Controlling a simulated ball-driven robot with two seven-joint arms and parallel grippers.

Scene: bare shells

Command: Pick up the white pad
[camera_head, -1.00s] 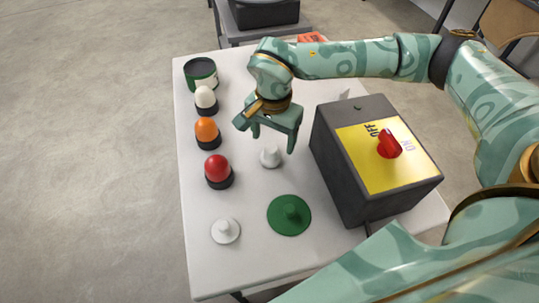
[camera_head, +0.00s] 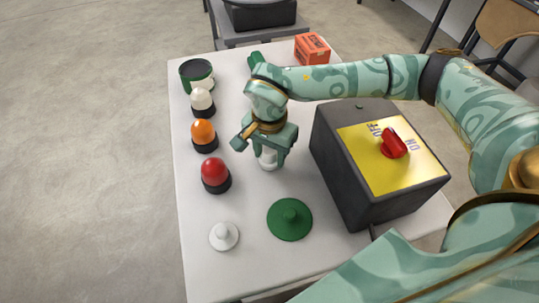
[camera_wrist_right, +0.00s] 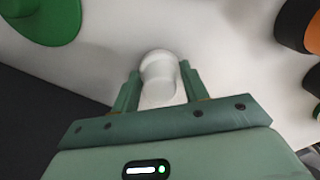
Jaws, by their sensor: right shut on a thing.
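The white pad (camera_head: 268,166), a small round white piece with a thick upright stub, stands on the white table. My right gripper (camera_head: 270,155) reaches down over it from above, shut on its stub. The wrist view shows the white pad (camera_wrist_right: 160,75) between the two fingers of the right gripper (camera_wrist_right: 160,88). Its base looks still on or very close to the tabletop. Another white disc with a small knob (camera_head: 224,237) lies nearer, apart from the gripper. My left gripper is not in view.
A dark box with a red switch (camera_head: 375,170) stands close on the right. Red (camera_head: 215,175), orange (camera_head: 203,135) and white (camera_head: 202,102) domes and a green tin (camera_head: 197,75) line the left. An orange box (camera_head: 312,49) is at the back.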

